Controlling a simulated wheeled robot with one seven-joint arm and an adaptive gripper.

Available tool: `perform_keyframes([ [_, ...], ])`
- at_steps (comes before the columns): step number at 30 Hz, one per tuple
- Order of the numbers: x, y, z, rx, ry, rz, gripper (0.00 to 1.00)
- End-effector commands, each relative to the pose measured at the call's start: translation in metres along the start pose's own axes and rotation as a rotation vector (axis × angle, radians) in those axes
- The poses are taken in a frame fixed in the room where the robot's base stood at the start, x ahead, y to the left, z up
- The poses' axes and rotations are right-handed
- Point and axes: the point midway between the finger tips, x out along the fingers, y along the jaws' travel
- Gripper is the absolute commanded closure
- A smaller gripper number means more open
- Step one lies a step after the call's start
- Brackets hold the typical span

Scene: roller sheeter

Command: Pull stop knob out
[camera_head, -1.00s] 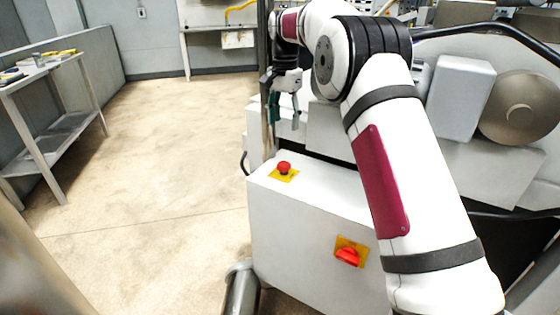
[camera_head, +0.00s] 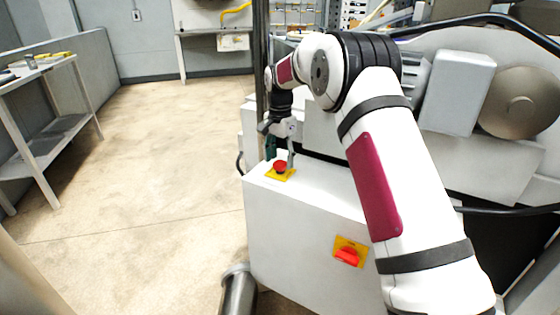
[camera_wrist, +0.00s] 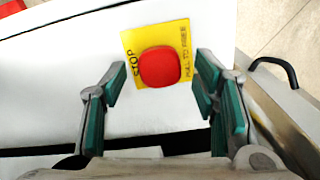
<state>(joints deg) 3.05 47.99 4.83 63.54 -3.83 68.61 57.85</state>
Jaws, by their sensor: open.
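The red stop knob (camera_head: 280,166) sits on a yellow plate (camera_head: 272,175) on top of the white machine box. In the wrist view the knob (camera_wrist: 160,67) appears as a rounded red cap, and the plate (camera_wrist: 135,45) reads "STOP" and "PULL TO" something. My gripper (camera_head: 280,160) points down at the knob, just behind and above it. In the wrist view my gripper (camera_wrist: 160,85) is open, with green-padded fingers on either side of the knob and gaps between. Nothing is held. Whether the fingertips are level with the knob I cannot tell.
A red rotary switch (camera_head: 347,256) on a yellow plate is on the box's front face. A dark handle (camera_wrist: 272,68) stands beside the box. A metal post (camera_head: 260,70) rises close by my gripper. The floor (camera_head: 150,150) to the left is clear.

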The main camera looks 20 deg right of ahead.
Motion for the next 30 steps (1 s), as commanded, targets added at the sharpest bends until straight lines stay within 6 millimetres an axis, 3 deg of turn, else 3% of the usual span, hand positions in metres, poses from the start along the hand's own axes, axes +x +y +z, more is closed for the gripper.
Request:
perform_keyframes([
  [12, 0.008, 0.0, 0.0, 0.0, 0.0, 0.0, 0.46],
  [19, 0.008, 0.0, 0.0, 0.0, 0.0, 0.0, 0.98],
  [30, -0.005, 0.0, -0.001, 0.0, 0.001, -0.001, 1.0],
])
